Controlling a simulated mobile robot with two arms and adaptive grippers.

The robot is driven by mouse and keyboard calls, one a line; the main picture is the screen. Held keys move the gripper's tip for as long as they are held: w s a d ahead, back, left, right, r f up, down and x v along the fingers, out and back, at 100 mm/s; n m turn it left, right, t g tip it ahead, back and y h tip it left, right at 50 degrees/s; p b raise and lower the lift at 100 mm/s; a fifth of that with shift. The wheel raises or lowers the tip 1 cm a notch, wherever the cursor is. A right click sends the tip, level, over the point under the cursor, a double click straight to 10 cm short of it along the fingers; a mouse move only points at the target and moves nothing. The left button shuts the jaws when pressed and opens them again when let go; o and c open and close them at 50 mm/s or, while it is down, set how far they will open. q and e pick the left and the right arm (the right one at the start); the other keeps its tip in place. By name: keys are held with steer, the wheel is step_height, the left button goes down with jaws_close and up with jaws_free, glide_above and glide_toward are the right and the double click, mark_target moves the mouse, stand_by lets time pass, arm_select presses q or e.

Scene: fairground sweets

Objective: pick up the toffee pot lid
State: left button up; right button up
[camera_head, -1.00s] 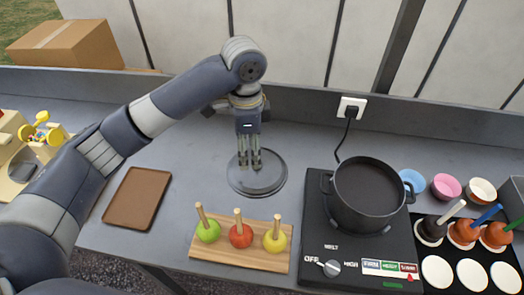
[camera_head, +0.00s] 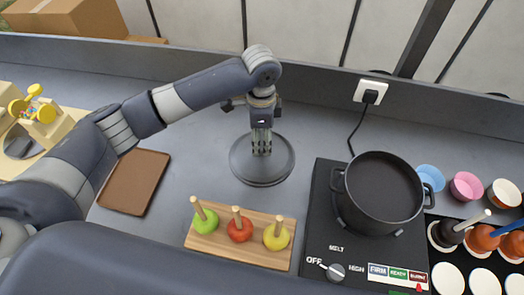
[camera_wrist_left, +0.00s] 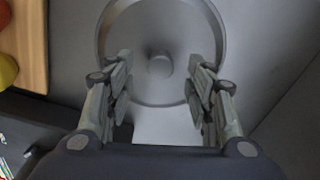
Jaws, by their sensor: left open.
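The toffee pot lid (camera_head: 262,170) is a round, dark grey disc with a raised rim, lying flat on the grey counter left of the stove. My left gripper (camera_head: 261,150) points down above it. In the left wrist view the lid (camera_wrist_left: 125,88) has a small round knob (camera_wrist_left: 160,64) at its middle. The open fingers of the left gripper (camera_wrist_left: 160,88) stand on either side of the line to the knob, with nothing between them. Whether they touch the lid cannot be told. The black pot (camera_head: 377,193) stands uncovered on the stove. My right gripper does not show.
A wooden board (camera_head: 211,245) with green, red and yellow apples on sticks lies in front of the lid. The black stove (camera_head: 335,247) is to its right, a brown tray (camera_head: 135,182) to its left. Coloured bowls (camera_head: 466,186) stand right of the pot. The back wall runs behind.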

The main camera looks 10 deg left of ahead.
mark_target(262, 151)
arm_select(q)
step_height(262, 151, down, 2)
steer(key=shift+f, duration=0.35)
steer(key=shift+c, duration=1.1)
steer(key=c, duration=0.9)
jaws_close()
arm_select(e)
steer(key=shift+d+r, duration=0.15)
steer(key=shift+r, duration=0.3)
